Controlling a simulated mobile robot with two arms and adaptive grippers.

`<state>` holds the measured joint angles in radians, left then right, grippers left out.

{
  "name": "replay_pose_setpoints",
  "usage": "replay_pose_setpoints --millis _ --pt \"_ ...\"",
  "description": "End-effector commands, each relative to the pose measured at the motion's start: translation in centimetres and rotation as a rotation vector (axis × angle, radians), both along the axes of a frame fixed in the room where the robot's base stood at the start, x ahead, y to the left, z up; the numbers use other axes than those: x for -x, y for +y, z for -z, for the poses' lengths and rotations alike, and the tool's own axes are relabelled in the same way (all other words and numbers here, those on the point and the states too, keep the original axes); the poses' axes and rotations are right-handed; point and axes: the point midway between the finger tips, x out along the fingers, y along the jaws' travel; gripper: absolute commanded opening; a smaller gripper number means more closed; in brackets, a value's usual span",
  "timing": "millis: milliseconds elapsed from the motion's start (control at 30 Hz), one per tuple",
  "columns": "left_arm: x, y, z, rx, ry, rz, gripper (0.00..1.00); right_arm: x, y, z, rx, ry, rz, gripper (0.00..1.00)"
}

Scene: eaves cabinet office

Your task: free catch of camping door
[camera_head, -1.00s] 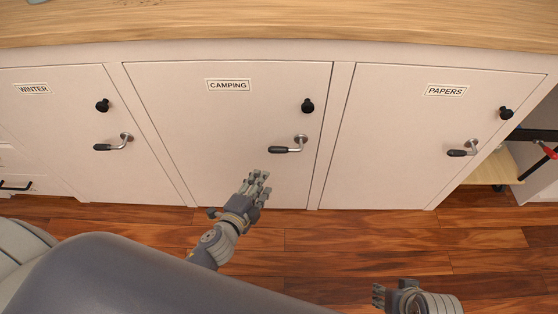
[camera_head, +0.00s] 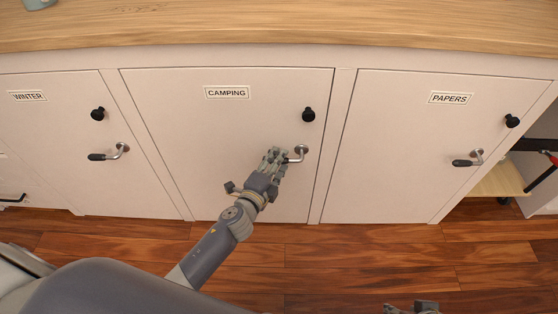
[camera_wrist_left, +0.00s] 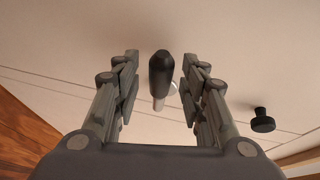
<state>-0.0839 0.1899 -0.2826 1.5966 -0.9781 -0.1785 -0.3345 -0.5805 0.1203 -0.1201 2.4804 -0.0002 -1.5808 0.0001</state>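The camping door (camera_head: 190,135) is a pale cabinet door with a CAMPING label (camera_head: 227,92), and it looks closed. Its lever handle (camera_head: 301,153) is near the right edge, below a black knob (camera_head: 308,114). My left gripper (camera_head: 275,157) is at the lever and hides its black grip in the head view. In the left wrist view, the grip (camera_wrist_left: 161,72) stands between the two spread fingers, with a gap on each side. My left gripper is open. My right gripper (camera_head: 412,307) shows only partly at the bottom edge, too little to tell its state.
The winter door (camera_head: 60,150) is on the left and the papers door (camera_head: 420,130) on the right, both with knobs and levers. A wooden top (camera_head: 280,30) runs above. The wooden floor (camera_head: 360,260) in front is clear. An open shelf (camera_head: 500,180) is at far right.

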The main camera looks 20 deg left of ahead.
Motion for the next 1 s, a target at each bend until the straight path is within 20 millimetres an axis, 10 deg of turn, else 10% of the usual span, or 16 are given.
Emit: replay_pose_setpoints --millis 467,667,1000 --pt "-1.34 -0.2 0.27 0.001 0.001 0.0 0.39 0.01 0.01 0.22 0.0 0.0 0.0 0.4" --pt "-1.32 -0.2 0.25 0.001 0.001 0.0 0.0 0.0 0.01 0.22 0.0 0.0 0.0 0.4" --pt "-1.33 0.11 0.38 0.007 -0.001 0.0 0.0 -0.36 0.1 0.34 -0.003 -0.017 -0.002 0.4"
